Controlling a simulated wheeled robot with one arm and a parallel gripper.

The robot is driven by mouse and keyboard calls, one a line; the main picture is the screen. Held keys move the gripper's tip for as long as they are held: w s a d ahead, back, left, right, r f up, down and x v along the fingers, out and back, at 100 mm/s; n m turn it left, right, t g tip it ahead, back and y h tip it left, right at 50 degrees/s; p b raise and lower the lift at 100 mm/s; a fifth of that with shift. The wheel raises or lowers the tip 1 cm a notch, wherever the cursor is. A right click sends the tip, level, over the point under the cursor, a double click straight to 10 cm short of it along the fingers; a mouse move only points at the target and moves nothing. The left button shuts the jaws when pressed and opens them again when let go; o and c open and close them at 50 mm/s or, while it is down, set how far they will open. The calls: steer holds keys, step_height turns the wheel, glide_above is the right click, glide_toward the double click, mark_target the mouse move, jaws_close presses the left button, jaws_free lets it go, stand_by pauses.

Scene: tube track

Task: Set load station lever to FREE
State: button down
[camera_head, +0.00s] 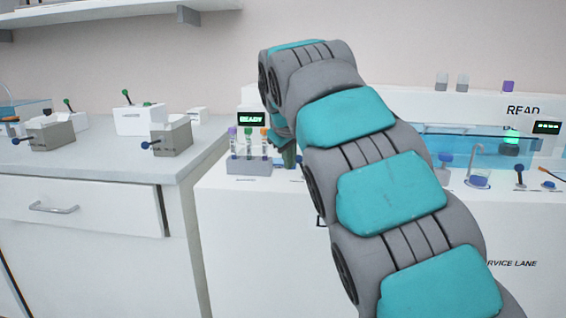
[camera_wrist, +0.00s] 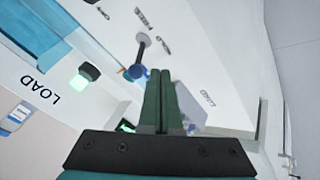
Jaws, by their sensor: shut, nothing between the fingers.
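The load station lever (camera_wrist: 140,58) shows in the wrist view, with a dark round pivot and a blue ball knob, on a white panel. Small rotated labels (camera_wrist: 163,47) lie beside it; one seems to read HOLD and another FREE. My gripper (camera_wrist: 161,74) is shut and empty, its dark green fingers together just right of the blue knob. I cannot tell whether they touch it.
A LOAD sign (camera_wrist: 41,88) and a green light (camera_wrist: 84,76) are left of my fingers. In the head view a tube rack (camera_head: 249,167) stands close left of my arm. A counter (camera_head: 80,165) with small levered devices is further left; the READ station (camera_head: 500,125) is right.

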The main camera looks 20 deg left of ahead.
mark_target(306, 184)
steer(key=shift+w+d, duration=0.2)
steer(key=shift+w, duration=0.35)
steer(key=shift+d+r+y+b, duration=0.25)
steer(key=shift+d+y+b, duration=0.2)
steer(key=shift+y+b, duration=0.15)
steer(key=d+m+y+b, duration=0.1)
steer(key=d+y+b, duration=0.1)
steer(key=y+b, duration=0.1)
steer(key=shift+w+d+m+g+y, duration=0.3)
steer(key=shift+w+m+g, duration=0.05)
steer(key=shift+m+g, duration=0.05)
steer(key=shift+w+d+m+y+b, duration=0.2)
steer(key=shift+d+m+y+b, duration=0.4)
steer(key=shift+y+b, duration=0.4)
steer(key=shift+a, duration=0.1)
steer(key=shift+s+a+f, duration=0.2)
steer(key=shift+a+f, duration=0.1)
steer(key=shift+a, duration=0.3)
